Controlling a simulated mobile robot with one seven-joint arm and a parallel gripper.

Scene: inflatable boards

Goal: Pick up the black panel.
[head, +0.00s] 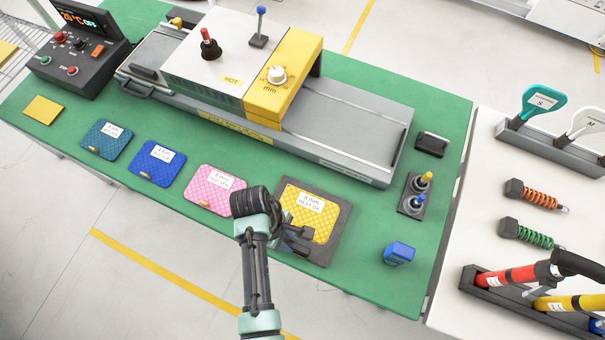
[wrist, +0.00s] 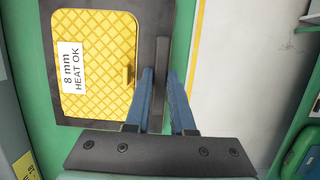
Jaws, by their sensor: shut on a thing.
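The black panel (head: 339,228) is a dark flat board near the front edge of the green table. A yellow quilted pad (head: 308,214) labelled "8 mm HEAT OK" lies on top, leaving a dark border around it. In the wrist view the black panel (wrist: 154,28) fills the upper left, with the yellow pad (wrist: 100,90) on it. My gripper (head: 299,240) is at the panel's near side. In the wrist view, the blue fingers of my gripper (wrist: 162,72) stand on either side of a dark bar at the panel's edge, shut on it. I cannot tell whether the panel is lifted.
Pink (head: 214,189), blue (head: 157,163) and teal (head: 106,139) pads lie in a row to the left. A grey-and-yellow press (head: 285,75) stands behind. A blue block (head: 399,254) is at the right, beside bare green table (head: 360,270).

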